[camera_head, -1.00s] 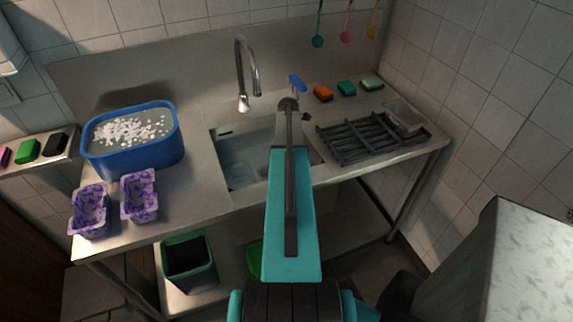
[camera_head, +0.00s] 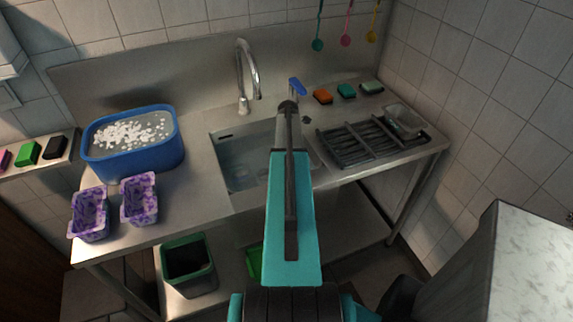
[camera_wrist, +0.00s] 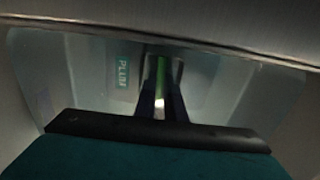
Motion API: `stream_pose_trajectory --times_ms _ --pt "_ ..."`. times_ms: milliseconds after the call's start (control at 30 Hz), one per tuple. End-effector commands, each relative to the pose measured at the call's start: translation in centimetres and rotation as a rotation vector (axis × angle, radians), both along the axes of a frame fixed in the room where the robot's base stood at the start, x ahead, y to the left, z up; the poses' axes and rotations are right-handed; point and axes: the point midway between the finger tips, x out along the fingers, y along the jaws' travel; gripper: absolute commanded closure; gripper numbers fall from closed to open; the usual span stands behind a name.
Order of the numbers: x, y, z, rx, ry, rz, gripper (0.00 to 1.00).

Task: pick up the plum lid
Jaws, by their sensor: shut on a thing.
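The plum lid (camera_wrist: 95,85) is a clear, pale sheet spread across the wrist view, with a green label reading PLUM (camera_wrist: 123,73) left of centre. My gripper (camera_wrist: 161,66) reaches over it with its two dark fingers close together, shut on the lid. The exact grip point is hard to make out in the dim light. A narrow green strip shows between the fingers. In the head view my teal arm stretches over the sink (camera_head: 240,160) and hides the gripper. I cannot make out the lid clearly there.
A blue tub (camera_head: 140,158) with white bits and two purple marbled containers (camera_head: 90,212) (camera_head: 139,198) stand left of the sink. The faucet (camera_head: 243,75) rises behind it. A dark rack (camera_head: 350,150) and a clear tray (camera_head: 402,121) are right. A green-rimmed bin (camera_head: 187,265) stands below.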

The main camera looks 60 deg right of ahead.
Motion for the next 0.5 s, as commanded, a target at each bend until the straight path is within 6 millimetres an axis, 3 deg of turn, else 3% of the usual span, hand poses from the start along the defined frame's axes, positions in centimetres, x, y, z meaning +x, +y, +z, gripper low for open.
stream_pose_trajectory --times_ms 267,500 --pt "0.0 0.0 1.3 -0.001 -0.001 0.0 1.0" --pt "0.0 0.0 4.1 -0.003 -0.002 0.0 1.0"
